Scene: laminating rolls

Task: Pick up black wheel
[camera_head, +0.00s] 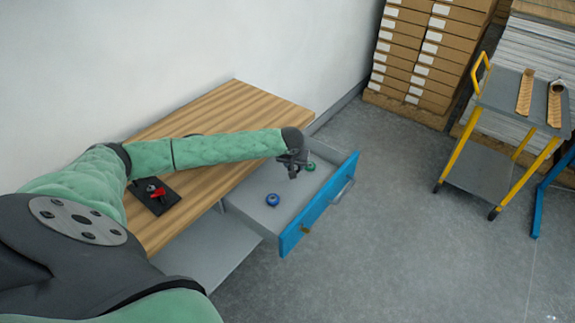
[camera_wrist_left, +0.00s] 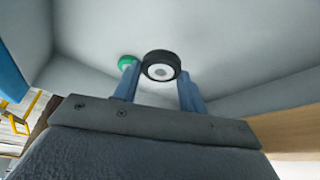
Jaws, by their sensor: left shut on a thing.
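My left gripper (camera_head: 293,172) is over the open drawer in the head view. In the left wrist view, its two blue fingers (camera_wrist_left: 160,80) are shut on the black wheel (camera_wrist_left: 161,56), a black ring with a pale hub, held between their tips. In the head view I cannot make out the black wheel against the dark gripper. My right gripper is not in view.
The grey drawer with a blue front (camera_head: 318,205) stands open from the wooden table (camera_head: 225,110). A blue wheel (camera_head: 272,200) and a green wheel (camera_head: 311,166) lie in it. A red-and-black device (camera_head: 156,194) is on the table. A yellow-framed cart (camera_head: 480,172) stands at right.

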